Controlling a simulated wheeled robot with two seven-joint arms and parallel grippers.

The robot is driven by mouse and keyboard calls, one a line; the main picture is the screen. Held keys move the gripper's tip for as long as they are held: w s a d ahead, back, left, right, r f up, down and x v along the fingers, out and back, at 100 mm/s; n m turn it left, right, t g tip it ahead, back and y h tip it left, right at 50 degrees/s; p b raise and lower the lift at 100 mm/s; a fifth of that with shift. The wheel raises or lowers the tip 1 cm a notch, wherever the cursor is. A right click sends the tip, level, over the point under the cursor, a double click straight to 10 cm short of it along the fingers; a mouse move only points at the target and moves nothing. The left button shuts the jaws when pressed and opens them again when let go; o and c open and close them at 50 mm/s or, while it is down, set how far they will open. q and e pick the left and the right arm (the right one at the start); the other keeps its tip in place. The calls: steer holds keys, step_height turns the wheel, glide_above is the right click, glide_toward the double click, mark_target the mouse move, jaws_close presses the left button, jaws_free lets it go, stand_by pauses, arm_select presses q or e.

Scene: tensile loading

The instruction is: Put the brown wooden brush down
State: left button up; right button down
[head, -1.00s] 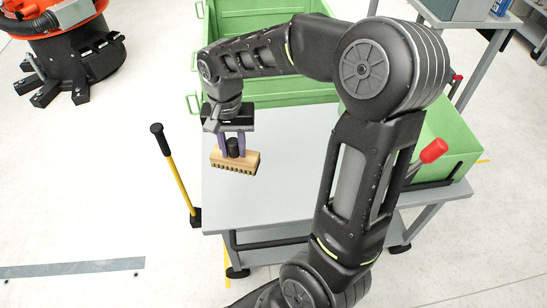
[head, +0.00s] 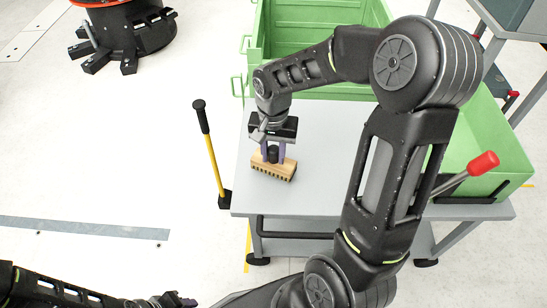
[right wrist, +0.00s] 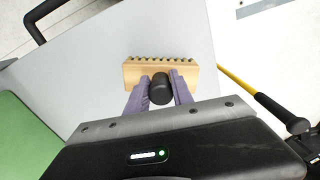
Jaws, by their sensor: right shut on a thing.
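The brown wooden brush (head: 273,168) has a light wooden block with a toothed lower edge and a black knob on top. My right gripper (head: 272,152) is shut on the knob, with its purple fingers on either side. The brush is level over the left part of the grey table (head: 320,180); I cannot tell whether it touches the top. In the right wrist view the brush (right wrist: 160,74) shows beyond the fingers, with the table behind it. My left gripper (head: 178,300) is partly in view at the bottom left, away from the table; its opening is unclear.
A large green bin (head: 320,40) stands behind the table. A green box (head: 480,140) and a red-knobbed lever (head: 483,163) are at its right. A yellow lever with a black grip (head: 211,150) rises at the left edge. The table top around the brush is clear.

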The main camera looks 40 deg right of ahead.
steer(key=shift+f, duration=0.75)
steer(key=shift+f, duration=0.25)
steer(key=c, duration=1.1)
jaws_free()
steer(key=shift+r, duration=0.2)
steer(key=shift+r, duration=0.2)
step_height(320, 180, up, 12)
steer(key=shift+f+p, duration=0.15)
steer(key=shift+p, duration=1)
